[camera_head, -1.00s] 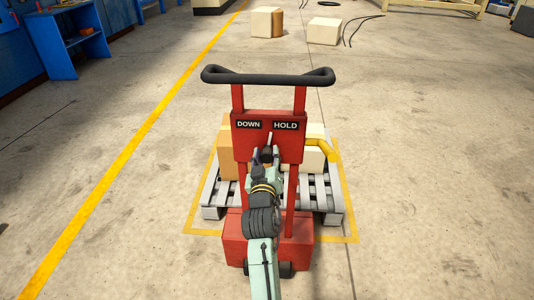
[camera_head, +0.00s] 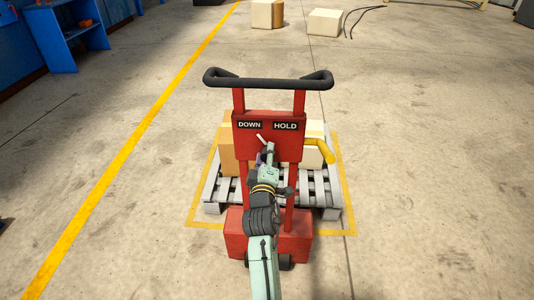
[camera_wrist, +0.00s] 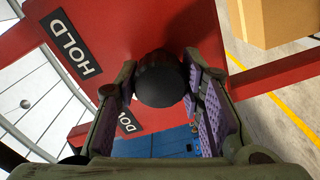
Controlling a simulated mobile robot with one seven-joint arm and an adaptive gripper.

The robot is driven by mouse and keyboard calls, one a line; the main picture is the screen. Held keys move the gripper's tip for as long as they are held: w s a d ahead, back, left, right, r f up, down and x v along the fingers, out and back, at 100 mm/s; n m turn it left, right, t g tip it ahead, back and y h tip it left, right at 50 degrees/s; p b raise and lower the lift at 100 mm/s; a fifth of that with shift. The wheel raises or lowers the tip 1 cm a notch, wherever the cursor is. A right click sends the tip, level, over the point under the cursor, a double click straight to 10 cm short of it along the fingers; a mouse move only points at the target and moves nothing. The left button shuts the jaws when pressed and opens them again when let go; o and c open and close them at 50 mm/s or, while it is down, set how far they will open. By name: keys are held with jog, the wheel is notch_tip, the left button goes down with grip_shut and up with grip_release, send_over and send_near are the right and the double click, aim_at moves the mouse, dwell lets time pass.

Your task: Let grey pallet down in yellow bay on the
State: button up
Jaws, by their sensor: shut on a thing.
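The grey pallet (camera_head: 212,190) stands inside the yellow floor outline (camera_head: 347,200) of the bay, beyond the red hand truck (camera_head: 268,218). The frame partly hides it, and I cannot tell whether it touches the floor. Its load shows as a tan box (camera_head: 227,150) and a pale box (camera_head: 313,158). The truck's red panel carries a DOWN label (camera_head: 249,125) on the left and a HOLD label (camera_head: 286,126) on the right. My gripper (camera_head: 267,153) is at the panel below the labels. In the wrist view its purple-padded fingers are shut on a black round knob (camera_wrist: 160,80).
The truck's black handlebar (camera_head: 268,82) spans above the panel. A yellow floor line (camera_head: 128,150) runs along the left. Two boxes (camera_head: 267,14) (camera_head: 324,22) stand far off. Floor on both sides is clear.

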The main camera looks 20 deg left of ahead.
jog(key=shift+o, duration=0.2)
jog(key=shift+n, duration=0.3)
jog(key=o, duration=1.1)
jog(key=shift+o, duration=0.2)
jog(key=v, duration=0.7)
jog(key=shift+s, duration=0.3)
